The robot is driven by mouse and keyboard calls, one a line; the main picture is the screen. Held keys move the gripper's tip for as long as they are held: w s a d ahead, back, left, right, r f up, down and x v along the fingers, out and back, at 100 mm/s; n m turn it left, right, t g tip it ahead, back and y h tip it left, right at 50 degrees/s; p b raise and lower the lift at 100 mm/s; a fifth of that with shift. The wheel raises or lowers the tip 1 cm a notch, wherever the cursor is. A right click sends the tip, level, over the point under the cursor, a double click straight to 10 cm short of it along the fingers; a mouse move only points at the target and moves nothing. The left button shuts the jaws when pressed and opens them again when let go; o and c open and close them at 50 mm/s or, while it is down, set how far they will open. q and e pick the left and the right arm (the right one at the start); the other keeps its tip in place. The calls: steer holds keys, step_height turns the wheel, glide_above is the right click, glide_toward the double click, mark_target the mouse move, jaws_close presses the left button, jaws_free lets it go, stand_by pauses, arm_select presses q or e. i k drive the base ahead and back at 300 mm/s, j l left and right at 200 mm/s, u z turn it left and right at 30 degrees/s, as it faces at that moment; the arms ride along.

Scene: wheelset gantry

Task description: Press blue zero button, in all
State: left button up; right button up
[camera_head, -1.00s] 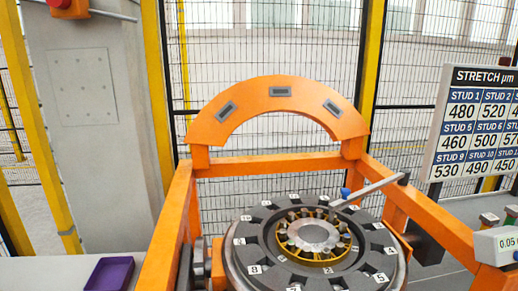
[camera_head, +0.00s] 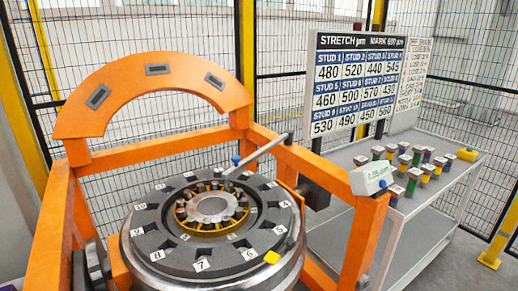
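A small blue round part (camera_head: 236,160), which may be the blue button, sits on the grey lever arm (camera_head: 262,150) above the dark numbered ring (camera_head: 165,256). A white readout box (camera_head: 371,179) with a small green display stands on the orange frame's right corner. A small blue spot seems to show on its front, too small to tell. Neither of my grippers is in view.
The orange gantry (camera_head: 150,95) arches behind the ring. A grey side table (camera_head: 440,205) holds several coloured studs and a yellow object (camera_head: 467,154). A stretch board (camera_head: 355,85) stands behind.

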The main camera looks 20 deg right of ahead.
mark_target(383, 183)
steer(key=z, duration=1.55)
